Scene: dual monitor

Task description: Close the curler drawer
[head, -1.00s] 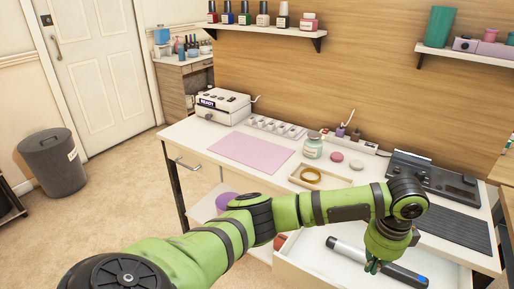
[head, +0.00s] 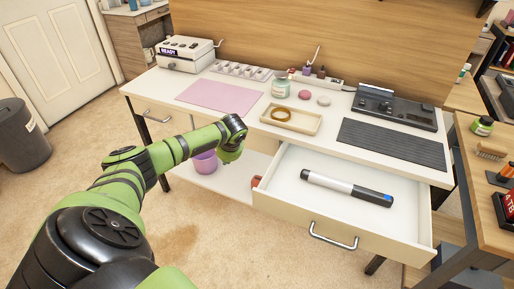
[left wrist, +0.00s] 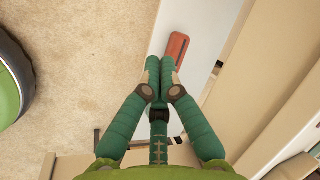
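The curler drawer (head: 290,185) under the right part of the white desk is pulled open. Its bar handle (head: 333,236) is on the front panel. The curler (head: 346,188), a white and black rod with a blue end, lies inside on the drawer floor. My left gripper (head: 230,156) is outside the drawer, to its left, in front of the desk edge. In the left wrist view its fingers (left wrist: 160,65) meet at the tips with nothing seen between them. In the head view the fingertips are hard to make out. My right gripper is in neither view.
A low white shelf (left wrist: 192,25) under the desk holds a red item (left wrist: 177,47) and a purple bowl (head: 205,163). A closed drawer (head: 158,118) is at the desk's left. A side table (head: 478,170) stands at right. Carpet in front is clear.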

